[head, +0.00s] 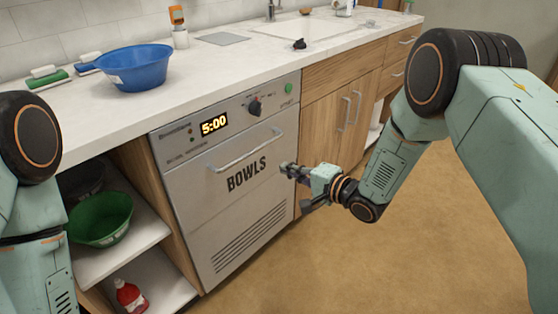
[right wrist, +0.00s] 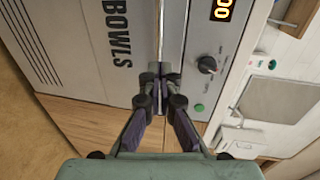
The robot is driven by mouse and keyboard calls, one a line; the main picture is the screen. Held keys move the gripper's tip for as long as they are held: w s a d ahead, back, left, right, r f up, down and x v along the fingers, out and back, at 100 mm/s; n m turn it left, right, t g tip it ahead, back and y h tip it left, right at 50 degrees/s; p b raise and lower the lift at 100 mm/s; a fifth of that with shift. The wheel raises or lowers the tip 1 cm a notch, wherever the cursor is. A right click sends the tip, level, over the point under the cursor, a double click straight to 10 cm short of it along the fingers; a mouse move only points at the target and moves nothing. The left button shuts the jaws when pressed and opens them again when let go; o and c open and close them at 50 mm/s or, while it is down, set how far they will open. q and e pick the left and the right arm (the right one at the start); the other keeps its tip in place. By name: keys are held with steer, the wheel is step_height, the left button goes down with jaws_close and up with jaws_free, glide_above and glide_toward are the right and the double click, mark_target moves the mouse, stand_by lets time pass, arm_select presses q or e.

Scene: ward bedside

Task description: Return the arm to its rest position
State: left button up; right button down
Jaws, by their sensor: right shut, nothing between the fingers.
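My right arm comes in from the right in the head view, and its gripper (head: 289,169) is in front of the right side of the grey bowl washer (head: 205,180), whose door reads BOWLS. In the right wrist view the two fingers of this gripper (right wrist: 159,75) meet at the tips, with nothing between them. The washer door looks closed, and its bar handle (head: 245,150) is to the left of and above the gripper. The display shows 5:00. Part of my left arm shows at the left edge of the head view; its gripper is out of the picture.
A blue bowl (head: 136,68) and green-handled brush (head: 47,78) are on the white counter (head: 240,66). A green bowl (head: 100,217) and red bottle (head: 131,296) are on open shelves at left. Wooden cabinets (head: 340,105) stand right of the washer. The floor (head: 420,240) is clear.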

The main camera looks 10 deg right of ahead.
steer(key=s+d+f+n+g+h, duration=0.2)
steer(key=s+d+f+n+h, duration=0.15)
steer(key=s+f, duration=0.4)
steer(key=s+d+f+n+g+h, duration=0.35)
steer(key=s+f, duration=0.25)
steer(key=s, duration=0.2)
steer(key=s+d+f+n+g+h+p, duration=0.1)
steer(key=s+g, duration=0.6)
steer(key=s, duration=2.1)
steer(key=shift+s+d+f+n+h, duration=0.3)
steer(key=shift+d+f+n+h, duration=0.35)
steer(key=shift+d+n+h, duration=0.3)
